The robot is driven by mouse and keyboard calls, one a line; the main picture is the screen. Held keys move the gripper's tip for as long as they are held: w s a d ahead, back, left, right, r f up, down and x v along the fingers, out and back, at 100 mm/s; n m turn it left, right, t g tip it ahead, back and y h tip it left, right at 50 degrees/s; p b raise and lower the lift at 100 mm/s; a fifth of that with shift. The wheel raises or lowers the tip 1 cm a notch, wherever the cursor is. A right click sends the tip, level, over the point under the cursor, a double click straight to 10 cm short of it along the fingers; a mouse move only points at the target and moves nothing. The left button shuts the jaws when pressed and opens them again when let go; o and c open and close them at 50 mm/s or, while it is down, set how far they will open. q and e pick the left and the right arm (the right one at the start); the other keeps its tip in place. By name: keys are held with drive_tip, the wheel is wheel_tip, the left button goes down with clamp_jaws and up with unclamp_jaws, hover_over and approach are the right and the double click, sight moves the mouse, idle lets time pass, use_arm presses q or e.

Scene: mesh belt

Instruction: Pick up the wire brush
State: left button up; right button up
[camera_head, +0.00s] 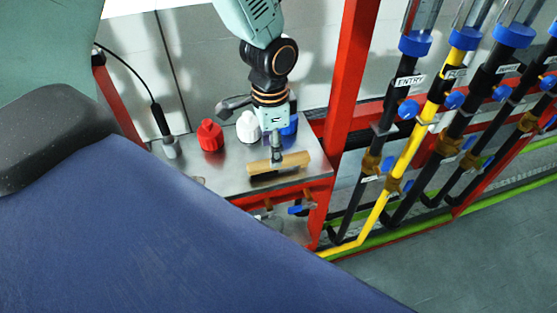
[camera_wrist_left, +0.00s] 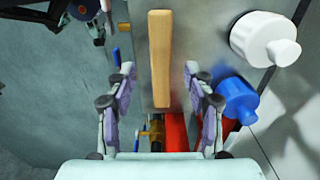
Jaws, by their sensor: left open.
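The wire brush (camera_head: 279,163) lies near the front edge of the metal table, its light wooden back showing and a dark strip beneath it. My left gripper (camera_head: 276,153) points down just above the brush's middle in the head view. In the left wrist view the brush's wooden back (camera_wrist_left: 160,50) runs lengthwise between the two spread fingers of my left gripper (camera_wrist_left: 159,75). Clear gaps show on both sides, so the gripper is open and holds nothing. The brush's bristles are mostly hidden. My right gripper is not in view.
On the table (camera_head: 225,178) stand a red bottle (camera_head: 210,135), a white bottle (camera_head: 248,127) and a blue bottle (camera_head: 289,126), close behind the brush. A red post (camera_head: 350,70) and several labelled pipes stand to the right. The table's front left is bare.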

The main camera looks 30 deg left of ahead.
sight(260, 169)
use_arm(q)
drive_tip(key=f, duration=0.4)
drive_tip(key=shift+w+d+f+p, duration=0.15)
drive_tip(key=shift+w+p, duration=0.1)
drive_tip(key=shift+p, duration=0.05)
drive_tip(key=shift+s+f, duration=0.15)
drive_tip(key=shift+f, duration=0.4)
drive_tip(key=shift+c, duration=0.2)
drive_tip(key=shift+w, duration=0.2)
drive_tip(key=shift+c, duration=0.7)
drive_tip(key=shift+s, duration=0.15)
drive_tip(key=c, duration=0.7)
clamp_jaws()
